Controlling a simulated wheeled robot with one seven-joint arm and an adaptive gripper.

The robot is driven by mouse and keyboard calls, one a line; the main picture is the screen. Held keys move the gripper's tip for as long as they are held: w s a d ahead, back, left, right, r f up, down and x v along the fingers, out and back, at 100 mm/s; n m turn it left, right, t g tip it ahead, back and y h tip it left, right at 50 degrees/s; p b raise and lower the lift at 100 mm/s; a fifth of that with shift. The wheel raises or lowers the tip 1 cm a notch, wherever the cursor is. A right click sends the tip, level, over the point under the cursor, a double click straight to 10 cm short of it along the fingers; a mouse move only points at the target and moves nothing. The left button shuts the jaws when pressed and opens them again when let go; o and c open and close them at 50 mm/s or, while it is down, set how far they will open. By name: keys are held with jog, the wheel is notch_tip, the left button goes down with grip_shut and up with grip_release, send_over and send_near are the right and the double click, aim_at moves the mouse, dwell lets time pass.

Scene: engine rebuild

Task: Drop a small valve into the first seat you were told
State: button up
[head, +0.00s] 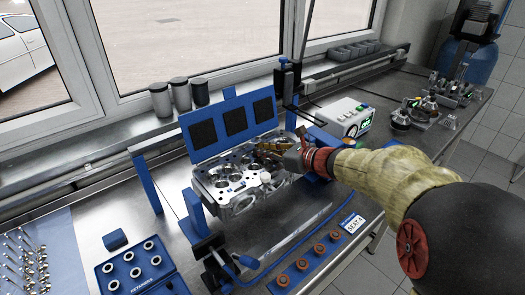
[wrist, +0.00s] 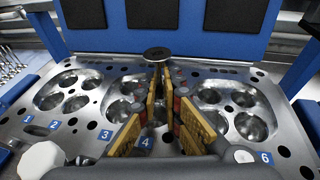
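My gripper (wrist: 161,72) is over the middle of the metal cylinder head (wrist: 70,128), its yellow-padded fingers close together at the tips. A small valve (wrist: 157,53) shows as a dark round disc at the fingertips; its stem appears pinched between them and is mostly hidden. In the head view, my gripper (head: 268,148) reaches over the cylinder head (head: 243,205) from the right. Round valve seats show in the chambers left (wrist: 75,103) and right (wrist: 246,124) of the fingers. Number tags 1, 2, 3, 4 and 6 are readable. Seats beneath the fingers are partly hidden.
A blue panel with black pads (head: 226,122) stands behind the head. Several valves (head: 28,262) lie on a blue mat at left. A blue tray of rings (head: 135,272) and a row of orange-brown rings (head: 318,249) are in front. A blue post (head: 150,184) stands left of the head.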

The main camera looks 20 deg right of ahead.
jog(key=o, duration=0.4)
jog(key=v, duration=1.2)
jog(key=shift+r, duration=0.15)
